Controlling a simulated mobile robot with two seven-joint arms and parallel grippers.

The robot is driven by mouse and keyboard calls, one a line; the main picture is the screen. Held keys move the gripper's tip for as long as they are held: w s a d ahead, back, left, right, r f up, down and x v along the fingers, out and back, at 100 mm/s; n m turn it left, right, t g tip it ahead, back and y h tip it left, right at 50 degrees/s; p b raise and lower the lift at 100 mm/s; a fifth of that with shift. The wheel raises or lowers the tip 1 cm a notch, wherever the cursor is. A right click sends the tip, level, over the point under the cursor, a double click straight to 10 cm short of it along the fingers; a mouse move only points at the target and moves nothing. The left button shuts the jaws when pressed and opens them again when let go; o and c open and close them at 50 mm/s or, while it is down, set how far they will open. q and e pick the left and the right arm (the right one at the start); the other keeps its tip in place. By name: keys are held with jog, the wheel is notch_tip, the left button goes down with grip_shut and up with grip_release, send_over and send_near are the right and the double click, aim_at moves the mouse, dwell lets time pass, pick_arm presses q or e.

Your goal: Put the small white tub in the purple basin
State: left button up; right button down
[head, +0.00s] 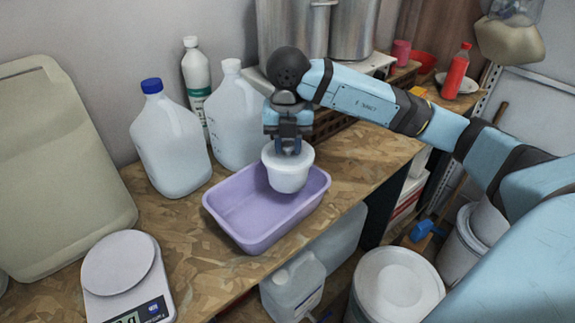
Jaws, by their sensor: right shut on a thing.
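The small white tub (287,172) hangs from my right gripper (288,146), which is shut on it from above. The tub is roughly upright and overlaps the back right part of the purple basin (235,224) in the head view. I cannot tell its exact height over the basin floor. The basin stands on the wooden bench, and the part of it that shows is empty. My left gripper is not in view.
A blue-capped jug (168,145) and a white-capped jug (234,120) stand behind the basin. A kitchen scale (124,265) is at the front left, near a large pale container (55,170). The bench's front edge runs close by the basin.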

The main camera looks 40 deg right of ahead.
notch_tip(320, 180, down, 6)
jog(key=shift+f, duration=0.15)
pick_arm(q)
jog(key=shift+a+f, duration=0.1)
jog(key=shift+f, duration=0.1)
pick_arm(e)
jog(key=shift+f, duration=0.2)
jog(key=c, duration=0.8)
grip_release()
jog(key=shift+c, duration=0.2)
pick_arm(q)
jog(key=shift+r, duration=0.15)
pick_arm(e)
jog(key=shift+r, duration=0.15)
